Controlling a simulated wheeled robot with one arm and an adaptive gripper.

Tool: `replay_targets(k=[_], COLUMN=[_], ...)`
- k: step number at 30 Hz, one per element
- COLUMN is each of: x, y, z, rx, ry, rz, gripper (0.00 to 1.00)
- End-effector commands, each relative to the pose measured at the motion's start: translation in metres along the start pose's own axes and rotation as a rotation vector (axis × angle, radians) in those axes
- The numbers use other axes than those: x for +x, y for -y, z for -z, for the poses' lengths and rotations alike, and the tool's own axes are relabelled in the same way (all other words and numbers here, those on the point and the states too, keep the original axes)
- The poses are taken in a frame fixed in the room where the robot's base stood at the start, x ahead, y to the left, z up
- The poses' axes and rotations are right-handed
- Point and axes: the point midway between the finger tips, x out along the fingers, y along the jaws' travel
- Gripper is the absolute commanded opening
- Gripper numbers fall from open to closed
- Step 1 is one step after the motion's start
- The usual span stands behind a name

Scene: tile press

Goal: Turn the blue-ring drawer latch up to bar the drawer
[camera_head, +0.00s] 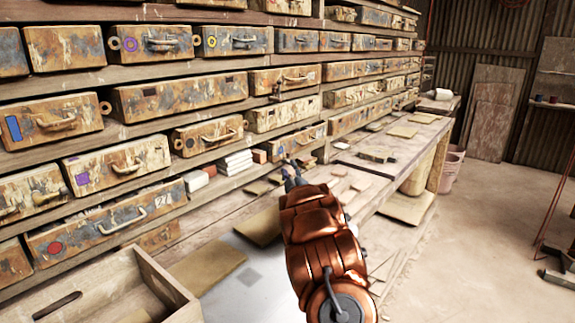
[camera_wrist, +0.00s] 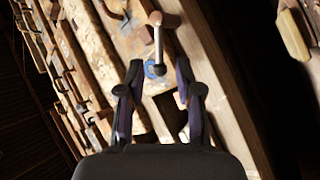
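In the wrist view, a weathered drawer front (camera_wrist: 114,38) carries a blue ring (camera_wrist: 151,69). A latch (camera_wrist: 158,45) with a thin metal lever runs from a brown pivot at the picture's top down to a dark knob beside the ring. My gripper (camera_wrist: 159,68) is open, its two dark fingers on either side of the knob. I cannot tell whether either finger touches it. In the head view, my gripper (camera_head: 291,168) is just in front of the low drawer (camera_head: 300,139) with a small blue mark; the latch cannot be made out there.
Rows of worn drawers (camera_head: 180,96) with handles fill the shelves around. White tiles (camera_head: 235,161) are stacked left of the gripper. A workbench (camera_head: 390,150) with loose boards runs to the right. A wooden crate (camera_head: 95,291) stands front left. Floor at right is mostly clear.

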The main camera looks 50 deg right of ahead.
Motion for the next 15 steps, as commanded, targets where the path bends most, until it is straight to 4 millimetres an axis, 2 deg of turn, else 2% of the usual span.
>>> replay_targets(k=[7,15], x=[0.022,0.031], y=[-0.001,-0.001], z=[0.001,0.001], rx=[0.001,0.001], ry=[-0.003,-0.002], rz=[-0.002,-0.002], gripper=[0.35,0.35])
